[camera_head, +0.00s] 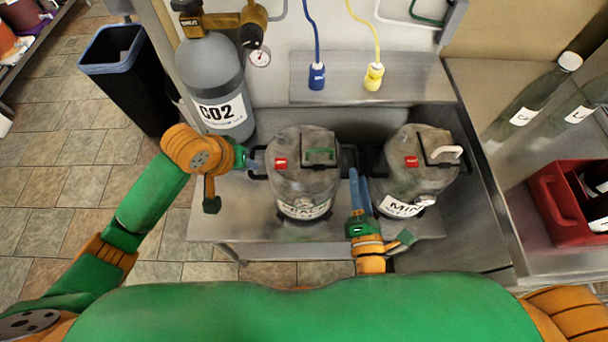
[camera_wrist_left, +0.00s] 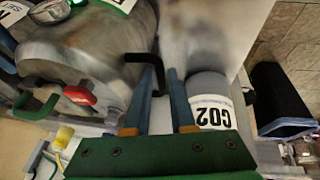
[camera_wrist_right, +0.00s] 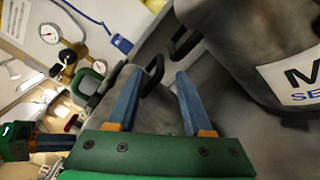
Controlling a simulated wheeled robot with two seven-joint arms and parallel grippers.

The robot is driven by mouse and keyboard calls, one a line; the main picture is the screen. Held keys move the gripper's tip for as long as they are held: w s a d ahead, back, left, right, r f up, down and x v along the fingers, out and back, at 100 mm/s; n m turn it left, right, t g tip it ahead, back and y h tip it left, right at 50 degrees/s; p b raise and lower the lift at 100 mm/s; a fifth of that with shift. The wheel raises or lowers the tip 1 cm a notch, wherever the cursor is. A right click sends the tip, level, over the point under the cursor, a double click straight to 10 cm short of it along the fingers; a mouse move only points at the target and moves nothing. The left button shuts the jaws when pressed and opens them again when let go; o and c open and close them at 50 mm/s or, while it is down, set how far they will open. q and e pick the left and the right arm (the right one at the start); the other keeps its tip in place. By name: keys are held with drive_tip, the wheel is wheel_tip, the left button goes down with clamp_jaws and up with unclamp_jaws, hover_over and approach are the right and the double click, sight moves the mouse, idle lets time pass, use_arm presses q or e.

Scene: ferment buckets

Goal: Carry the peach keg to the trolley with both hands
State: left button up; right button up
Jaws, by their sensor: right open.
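The peach keg (camera_head: 300,180) is a grey steel keg with a red tag and a partly readable label, upright on a steel surface, with black side handles. My left gripper (camera_head: 250,162) is at its left handle; in the left wrist view its fingers (camera_wrist_left: 161,78) are close on either side of the black handle bar. My right gripper (camera_head: 358,178) is between the two kegs, by the peach keg's right handle (camera_head: 349,158). In the right wrist view its fingers (camera_wrist_right: 158,78) are apart, with that handle showing between the tips. I cannot make out a trolley.
A second keg, labelled MIN (camera_head: 415,170), stands close on the right. A grey CO2 cylinder (camera_head: 213,85) stands behind left, near a dark bin (camera_head: 125,75). Blue (camera_head: 317,77) and yellow (camera_head: 373,77) connectors hang behind. A red crate (camera_head: 560,205) is at right. Tiled floor at left is free.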

sight(356, 159)
drive_tip(key=w, duration=0.6)
drive_tip(key=shift+w, duration=0.25)
use_arm(q)
drive_tip(key=x, duration=0.6)
drive_tip(key=shift+f, duration=0.2)
drive_tip(key=shift+w, duration=0.1)
drive_tip(key=shift+c, duration=0.2)
use_arm(e)
drive_tip(key=shift+c, duration=0.2)
use_arm(q)
clamp_jaws()
use_arm(e)
drive_tip(key=c, duration=0.7)
drive_tip(key=shift+s, duration=0.1)
clamp_jaws()
